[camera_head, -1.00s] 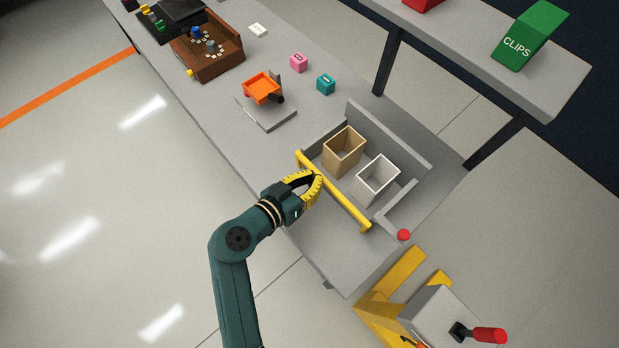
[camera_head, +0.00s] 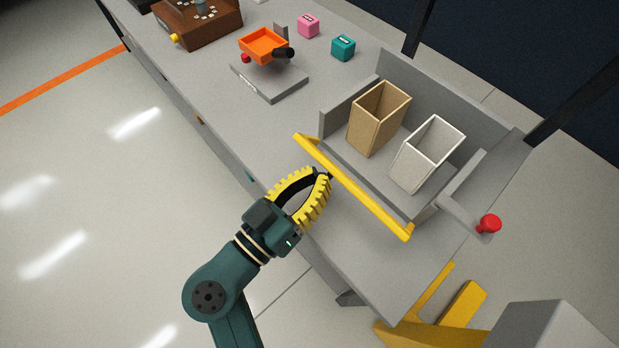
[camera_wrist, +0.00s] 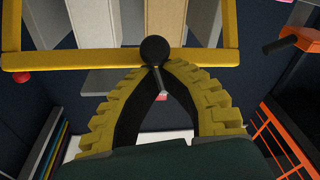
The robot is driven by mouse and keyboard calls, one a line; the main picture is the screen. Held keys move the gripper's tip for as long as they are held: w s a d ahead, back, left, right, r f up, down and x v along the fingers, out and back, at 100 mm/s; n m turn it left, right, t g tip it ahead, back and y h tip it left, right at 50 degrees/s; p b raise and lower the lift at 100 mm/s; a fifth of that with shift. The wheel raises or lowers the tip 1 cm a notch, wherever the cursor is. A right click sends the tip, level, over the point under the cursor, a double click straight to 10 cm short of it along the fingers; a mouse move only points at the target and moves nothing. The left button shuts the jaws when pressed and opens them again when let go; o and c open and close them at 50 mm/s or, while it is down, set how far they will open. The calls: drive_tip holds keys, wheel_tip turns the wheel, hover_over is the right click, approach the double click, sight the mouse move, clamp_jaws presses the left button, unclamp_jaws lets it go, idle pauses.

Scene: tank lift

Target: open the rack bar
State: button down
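The yellow rack bar (camera_head: 352,188) runs along the front of a grey rack on the bench. In the wrist view the bar (camera_wrist: 215,57) crosses the upper part of the picture. My gripper (camera_head: 322,176) is at the front of the bar, near its left half. Its curved yellow fingers come together at a round black knob (camera_wrist: 154,50) with a thin rod, seen in front of the bar. The fingertips look closed on this knob; the exact contact, and how the knob joins the bar, are hidden.
A tan bin (camera_head: 378,118) and a white bin (camera_head: 428,153) stand in the rack behind the bar. A red knob (camera_head: 489,223) is at the rack's right. An orange tray (camera_head: 263,45) on a grey plate stands to the left. Pink (camera_head: 308,26) and teal (camera_head: 343,47) cubes lie farther back.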

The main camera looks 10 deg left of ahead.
drive_tip(key=shift+s+a+f+b, duration=0.1)
drive_tip(key=shift+s+f+b, duration=0.05)
drive_tip(key=shift+f+b, duration=0.2)
drive_tip(key=shift+r, duration=0.1)
wheel_tip(320, 180, up, 4)
drive_tip(key=p, duration=0.3)
drive_tip(key=a+f+v, duration=0.1)
drive_tip(key=v, duration=0.8)
drive_tip(key=shift+f+p, duration=0.4)
drive_tip(key=shift+w+a, duration=0.15)
drive_tip(key=shift+w, duration=0.05)
